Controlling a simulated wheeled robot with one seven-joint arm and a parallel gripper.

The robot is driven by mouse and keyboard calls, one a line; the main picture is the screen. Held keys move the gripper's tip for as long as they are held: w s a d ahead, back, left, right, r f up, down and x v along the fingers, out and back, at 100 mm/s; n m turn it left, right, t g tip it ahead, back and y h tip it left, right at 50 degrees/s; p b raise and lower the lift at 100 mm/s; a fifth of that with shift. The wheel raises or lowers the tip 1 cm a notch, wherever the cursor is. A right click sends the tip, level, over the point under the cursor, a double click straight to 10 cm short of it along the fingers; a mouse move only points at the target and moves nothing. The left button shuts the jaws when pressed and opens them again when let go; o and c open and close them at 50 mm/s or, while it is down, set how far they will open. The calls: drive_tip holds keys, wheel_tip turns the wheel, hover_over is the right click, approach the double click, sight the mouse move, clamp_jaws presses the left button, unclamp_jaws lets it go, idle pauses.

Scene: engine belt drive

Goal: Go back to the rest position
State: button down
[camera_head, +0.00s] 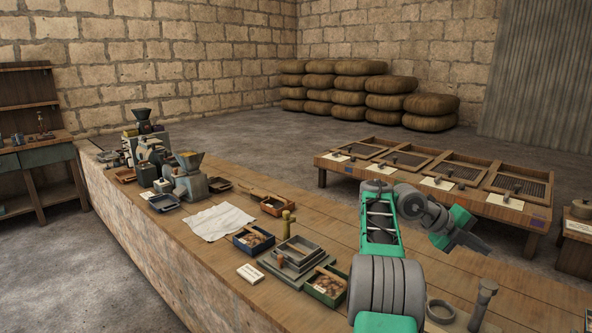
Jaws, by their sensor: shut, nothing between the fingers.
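My arm, green and grey, rises at the lower right of the head view and bends over to the right. My gripper (482,246) is at its end, shut and empty. It hangs in the air above the right part of the long wooden bench (330,245), pointing right and slightly down. It appears clear of the objects on the bench. No engine belt can be made out.
The bench carries grinder-like machines (188,176), a pale cloth (216,221), a stacked square frame (298,252), small boxes (326,286), a grey ring (441,310) and a grey post (483,303). Behind stands a low table with mesh trays (445,172). Sacks (360,85) lie by the wall.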

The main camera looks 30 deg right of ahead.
drive_tip(key=w+a+r+n+t, duration=0.2)
drive_tip(key=w+a+n+t, duration=0.3)
drive_tip(key=w+a+n, duration=0.6)
drive_tip(key=w+a+f+n+t+y+p, duration=0.1)
drive_tip(key=w+a+n+t, duration=0.1)
drive_tip(key=w+a+n, duration=0.4)
drive_tip(key=w+a+n+t+y+p, duration=0.1)
drive_tip(key=a+n+t, duration=0.15)
drive_tip(key=a, duration=0.45)
drive_tip(key=s+a+f+n+t+y+p, duration=0.1)
drive_tip(key=s+a+f+n+y, duration=0.15)
drive_tip(key=a+n, duration=0.65)
drive_tip(key=s+a+f+n+y, duration=0.1)
drive_tip(key=a+f+n+y, duration=0.2)
drive_tip(key=a, duration=1)
drive_tip(key=s+a+f+n+y, duration=0.1)
drive_tip(key=s+a+f+n, duration=0.1)
drive_tip(key=s+a+n, duration=0.2)
drive_tip(key=s+a+f+n+y, duration=0.1)
drive_tip(key=s+a+f+n, duration=0.2)
drive_tip(key=a, duration=0.6)
drive_tip(key=s+n+g, duration=0.1)
drive_tip(key=s+n, duration=0.1)
drive_tip(key=n, duration=0.1)
drive_tip(key=shift+s+f+n, duration=0.15)
drive_tip(key=shift+f+n, duration=0.2)
